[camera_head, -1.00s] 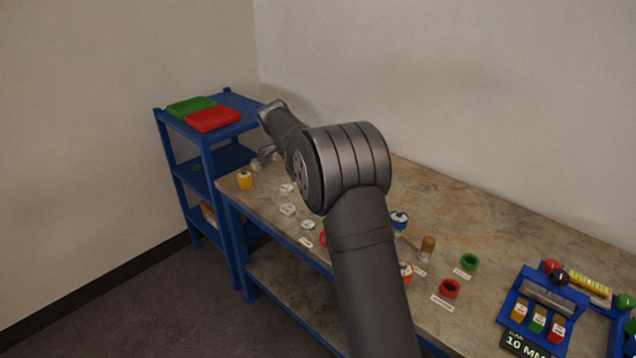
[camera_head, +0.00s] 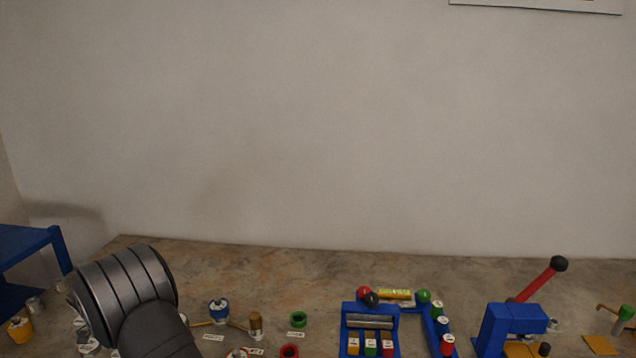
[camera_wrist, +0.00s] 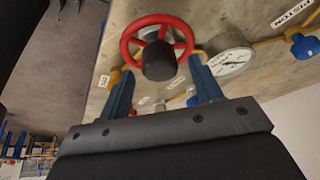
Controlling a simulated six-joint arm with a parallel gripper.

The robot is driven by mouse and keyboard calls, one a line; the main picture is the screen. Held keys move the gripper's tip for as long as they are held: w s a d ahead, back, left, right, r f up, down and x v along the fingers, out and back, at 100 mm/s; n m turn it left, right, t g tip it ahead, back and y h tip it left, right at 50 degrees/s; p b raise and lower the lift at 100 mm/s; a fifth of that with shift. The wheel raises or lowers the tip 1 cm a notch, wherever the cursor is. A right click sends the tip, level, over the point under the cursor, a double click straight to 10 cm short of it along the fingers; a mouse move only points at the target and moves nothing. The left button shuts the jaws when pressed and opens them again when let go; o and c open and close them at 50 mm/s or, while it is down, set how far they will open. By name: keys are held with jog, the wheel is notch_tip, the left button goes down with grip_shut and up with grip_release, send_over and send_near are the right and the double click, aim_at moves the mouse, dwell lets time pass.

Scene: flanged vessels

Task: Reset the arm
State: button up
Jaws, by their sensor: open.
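My gripper (camera_wrist: 158,95) shows in the wrist view with its two blue fingers spread apart, open, with nothing held between them. Beyond the fingers is a red handwheel (camera_wrist: 157,45) with a dark hub, apart from the fingertips as far as I can tell. In the head view my arm's thick grey joint (camera_head: 125,290) fills the lower left, and my gripper is not visible there.
The stone-topped bench (camera_head: 230,262) runs along the wall. A blue rack (camera_head: 365,310) with coloured blocks, a blue press (camera_head: 510,325) with a red lever, and a blue shelf (camera_head: 30,240) stand around. A dial gauge (camera_wrist: 231,62) is beside the handwheel.

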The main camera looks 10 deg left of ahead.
jog(key=shift+x, duration=0.85)
jog(key=v, duration=1.8)
jog(key=x, duration=1.7)
jog(key=shift+d+f, duration=0.1)
jog(key=shift+f, duration=0.15)
jog(key=shift+w+f+n, duration=0.15)
jog(key=shift+f+n, duration=0.15)
jog(key=n, duration=0.2)
jog(key=n+y, duration=0.1)
jog(key=shift+d+n+t, duration=0.2)
jog(key=shift+n+t, duration=0.2)
jog(key=n+y, duration=0.2)
jog(key=n, duration=0.2)
jog(key=shift+d, duration=0.1)
jog(key=n, duration=0.2)
jog(key=n+y, duration=0.1)
jog(key=n, duration=0.1)
jog(key=shift+d+y, duration=0.1)
jog(key=shift+y, duration=0.2)
jog(key=shift+n+y, duration=0.7)
jog(key=shift+n, duration=1.4)
